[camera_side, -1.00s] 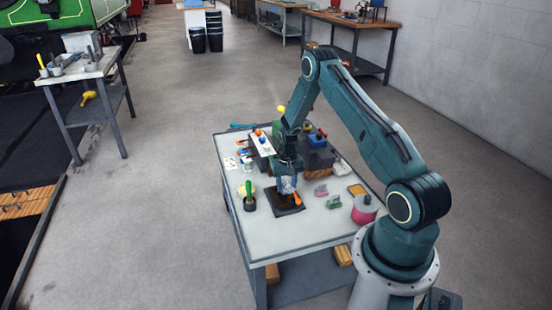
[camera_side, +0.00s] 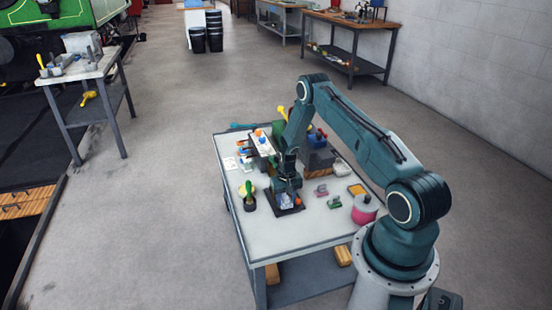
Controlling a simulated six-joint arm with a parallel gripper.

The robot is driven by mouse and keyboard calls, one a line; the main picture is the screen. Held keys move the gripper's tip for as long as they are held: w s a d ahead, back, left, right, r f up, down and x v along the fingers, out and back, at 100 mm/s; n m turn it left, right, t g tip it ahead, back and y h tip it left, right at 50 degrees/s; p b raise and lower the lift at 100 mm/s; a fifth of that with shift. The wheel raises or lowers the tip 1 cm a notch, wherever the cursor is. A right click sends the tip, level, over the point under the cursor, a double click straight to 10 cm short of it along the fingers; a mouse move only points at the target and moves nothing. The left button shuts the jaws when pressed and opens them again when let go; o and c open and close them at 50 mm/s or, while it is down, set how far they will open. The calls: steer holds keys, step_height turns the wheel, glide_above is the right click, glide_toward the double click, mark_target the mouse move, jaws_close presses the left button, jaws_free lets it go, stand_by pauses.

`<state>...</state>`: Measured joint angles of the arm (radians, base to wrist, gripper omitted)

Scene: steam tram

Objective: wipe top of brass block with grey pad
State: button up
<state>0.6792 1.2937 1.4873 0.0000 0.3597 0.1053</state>
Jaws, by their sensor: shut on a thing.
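My gripper (camera_side: 286,197) points down over the dark square mat (camera_side: 293,210) at the middle of the worktable. It is shut on a small pale grey-blue thing, which looks like the grey pad (camera_side: 286,198), though it is mostly hidden by the fingers. The gripper is low, close to the mat. I cannot make out the brass block; the gripper may hide it. Whether the pad touches anything below it cannot be told.
An orange-tipped item (camera_side: 299,199) stands right beside the gripper. A green-handled tool (camera_side: 249,192) is to the left. The table front (camera_side: 290,235) is clear.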

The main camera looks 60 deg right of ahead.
mark_target(283, 194)
steer(key=shift+w+d, duration=0.3)
steer(key=shift+d, duration=0.05)
steer(key=shift+c, duration=0.4)
steer(key=shift+w+d+f, duration=0.25)
steer(key=shift+w+d, duration=0.75)
steer(key=shift+d, duration=0.05)
steer(key=shift+w+d, duration=3.1)
steer(key=shift+d, duration=0.05)
steer(key=shift+s+a, duration=4.5)
steer(key=shift+a, duration=0.15)
steer(key=shift+w+d+r, duration=0.1)
steer(key=shift+r, duration=3.95)
